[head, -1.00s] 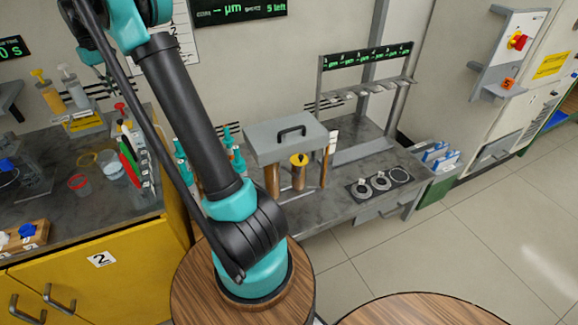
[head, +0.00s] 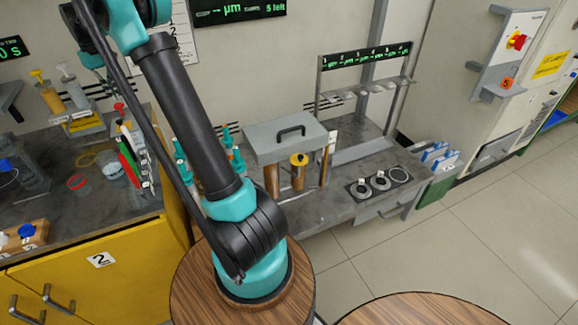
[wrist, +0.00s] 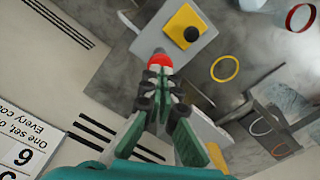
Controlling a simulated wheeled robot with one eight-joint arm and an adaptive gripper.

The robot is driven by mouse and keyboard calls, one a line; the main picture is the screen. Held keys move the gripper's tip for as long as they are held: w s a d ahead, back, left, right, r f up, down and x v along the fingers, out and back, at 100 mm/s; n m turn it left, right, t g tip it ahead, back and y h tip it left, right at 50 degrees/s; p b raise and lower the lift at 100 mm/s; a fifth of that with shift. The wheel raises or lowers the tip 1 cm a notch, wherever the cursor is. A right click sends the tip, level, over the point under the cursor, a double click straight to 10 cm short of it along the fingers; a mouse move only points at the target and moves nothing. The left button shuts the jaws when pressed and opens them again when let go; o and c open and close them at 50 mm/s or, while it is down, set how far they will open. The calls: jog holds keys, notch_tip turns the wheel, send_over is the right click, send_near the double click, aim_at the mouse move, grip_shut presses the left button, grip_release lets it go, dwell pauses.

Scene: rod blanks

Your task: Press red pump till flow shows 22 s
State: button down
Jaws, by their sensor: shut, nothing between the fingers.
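The red pump's red top (wrist: 159,60) shows in the wrist view, right at the tips of my gripper (wrist: 156,78). My gripper is shut and empty, its dark finger pads together. I cannot tell whether the fingertips touch the red top or sit just above it. In the head view a small red top (head: 118,108) shows on the left bench beside my arm; the fingers are not clear there. A green-lettered display (head: 10,50) at the left edge is cut off; only "0 s" can be read.
A yellow pump bottle (head: 46,93) and a pale one (head: 74,88) stand on the left bench. A yellow plate with a black knob (wrist: 188,27) lies close to the fingers. A red ring (wrist: 299,17) and a yellow ring (wrist: 225,68) lie on the bench.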

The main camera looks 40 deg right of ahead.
aim_at(118, 104)
jog(key=shift+f, duration=0.1)
dwell(0.6)
jog(key=shift+f, duration=1.95)
jog(key=shift+r, duration=2.05)
notch_tip(118, 104, up, 6)
